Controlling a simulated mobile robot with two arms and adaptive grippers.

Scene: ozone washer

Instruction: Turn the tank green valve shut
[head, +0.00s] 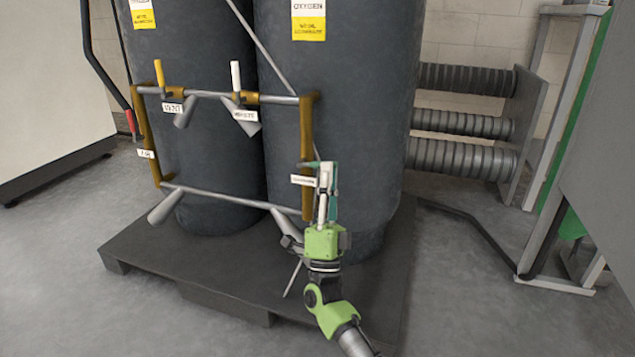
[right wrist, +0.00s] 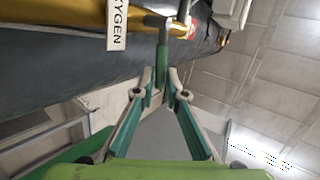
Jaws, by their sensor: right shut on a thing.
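The green valve handle (right wrist: 162,62) shows in the right wrist view, hanging from a grey stem beside the gold pipe (right wrist: 150,18). My right gripper (right wrist: 161,82) has its fingertips closed around the free end of the handle. In the head view my right gripper (head: 325,168) is at the right upright of the gold pipe frame (head: 307,140), in front of the right dark tank (head: 350,110). There the fingers mostly hide the handle. My left gripper is in neither view.
A yellow handle (head: 158,74), a white handle (head: 236,76) and a red handle (head: 131,121) sit on the pipe frame to the left. The tanks stand on a dark pallet (head: 235,295). Ribbed grey cylinders (head: 462,158) and a metal frame are at the right.

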